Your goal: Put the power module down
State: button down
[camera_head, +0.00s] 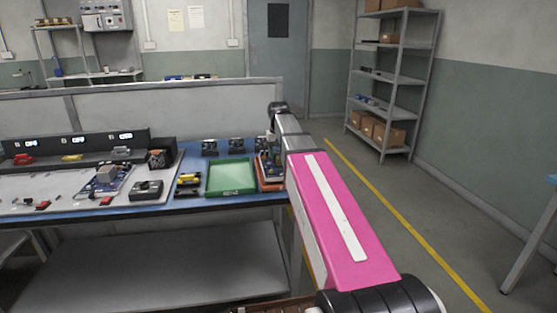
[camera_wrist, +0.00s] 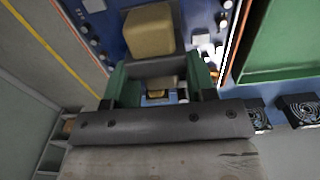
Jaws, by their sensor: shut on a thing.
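In the head view the module (camera_head: 264,162) shows only as a small bluish shape beside my arm, at the right end of the bench. It is at or over the orange-red tray (camera_head: 270,187). My arm hides much of both, and I cannot tell whether the module touches the tray.
A green tray (camera_head: 208,190) lies just left of the orange-red one, also seen in the wrist view (camera_wrist: 285,74). Black fans (camera_head: 236,145) stand behind it. A yellow-and-black part (camera_head: 188,181) and a board with a grey block (camera_head: 118,181) lie further left. Floor is open right of the bench.

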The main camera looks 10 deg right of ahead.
aim_at(278, 152)
jog(key=shift+f, duration=1.2)
jog(key=shift+f, duration=0.1)
jog(key=shift+c, duration=2.3)
grip_release()
notch_tip(278, 152, up, 10)
jog(key=shift+r, duration=1.1)
